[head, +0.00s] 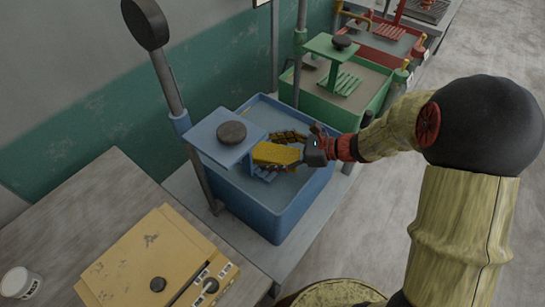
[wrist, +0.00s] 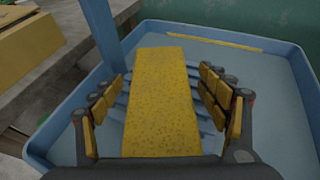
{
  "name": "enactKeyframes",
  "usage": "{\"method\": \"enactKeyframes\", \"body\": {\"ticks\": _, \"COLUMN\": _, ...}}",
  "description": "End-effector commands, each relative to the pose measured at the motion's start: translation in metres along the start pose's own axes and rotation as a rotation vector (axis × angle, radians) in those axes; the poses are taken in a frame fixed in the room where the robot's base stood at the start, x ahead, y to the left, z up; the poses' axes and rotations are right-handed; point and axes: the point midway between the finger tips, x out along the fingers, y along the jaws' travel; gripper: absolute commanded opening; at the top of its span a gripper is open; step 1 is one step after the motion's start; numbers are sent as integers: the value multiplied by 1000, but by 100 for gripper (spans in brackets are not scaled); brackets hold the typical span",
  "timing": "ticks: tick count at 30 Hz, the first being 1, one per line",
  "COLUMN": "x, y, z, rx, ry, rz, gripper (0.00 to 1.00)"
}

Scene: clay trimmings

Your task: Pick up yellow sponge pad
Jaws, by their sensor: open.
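The yellow sponge pad (wrist: 160,95) is a flat speckled rectangle. In the wrist view it lies on a slatted blue rack (wrist: 202,122) inside the blue tub. My gripper (wrist: 160,88) is open, with one finger on each side of the pad and a visible gap to it on both sides. The near end of the pad is hidden behind the gripper body. In the head view the pad (head: 276,153) shows beside my gripper (head: 288,146), partly covered by the fingers. I cannot tell whether any finger touches the pad.
The blue tub (head: 262,209) has raised walls and a blue shelf with a dark round knob (head: 232,133) beside the pad. Green (head: 325,107) and red (head: 385,44) stations stand behind. A yellow box (head: 150,262) and white cup (head: 20,282) are on the bench at left.

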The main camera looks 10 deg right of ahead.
Motion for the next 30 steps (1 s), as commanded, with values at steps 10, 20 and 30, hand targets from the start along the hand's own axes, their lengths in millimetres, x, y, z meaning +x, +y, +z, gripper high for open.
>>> {"method": "enactKeyframes", "body": {"ticks": 10, "x": 0, "y": 0, "z": 0, "rx": 0, "ry": 1, "rz": 0, "gripper": 66}}
{"method": "enactKeyframes", "body": {"ticks": 20, "x": 0, "y": 0, "z": 0, "rx": 0, "ry": 1, "rz": 0, "gripper": 47}}
{"method": "enactKeyframes", "body": {"ticks": 30, "x": 0, "y": 0, "z": 0, "rx": 0, "ry": 1, "rz": 0, "gripper": 28}}
